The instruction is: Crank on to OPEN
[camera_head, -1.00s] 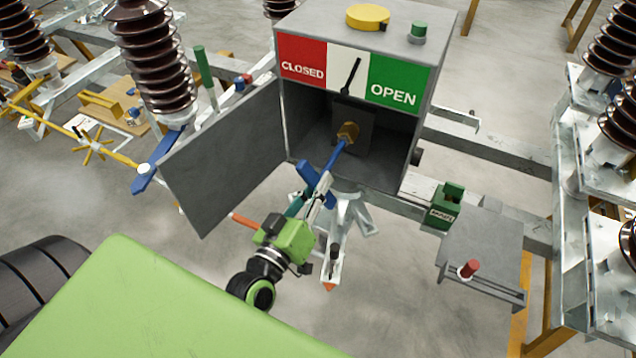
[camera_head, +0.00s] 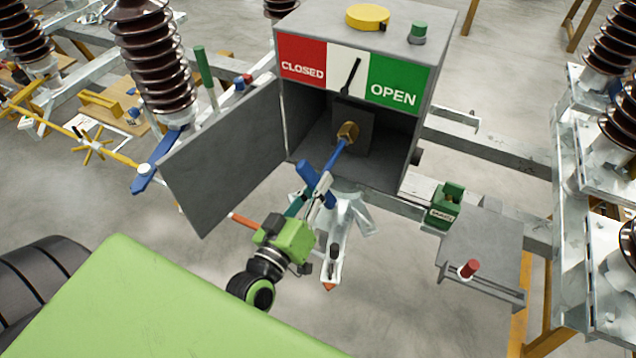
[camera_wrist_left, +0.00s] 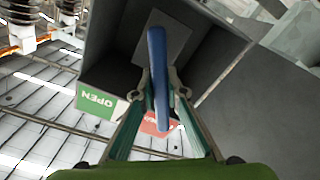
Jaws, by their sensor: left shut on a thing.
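The blue crank (camera_head: 338,158) runs from the brass-coloured socket (camera_head: 348,131) inside the open grey box, out toward my left gripper. My left gripper (camera_head: 318,190) is shut on the crank in front of the box. In the left wrist view the blue bar (camera_wrist_left: 158,80) lies between the two fingers of the gripper (camera_wrist_left: 160,88). The indicator panel has a red CLOSED field (camera_head: 303,63), a white middle and a green OPEN field (camera_head: 398,82). The black pointer (camera_head: 351,76) stands on the white middle, tilted slightly right at its top. My right gripper is not in view.
The box door (camera_head: 225,155) stands open at the left, close to my left arm. A grey shelf (camera_head: 485,245) with a red-topped peg and a green padlock-like block (camera_head: 445,207) are at the right. Brown insulators (camera_head: 155,60) stand on both sides.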

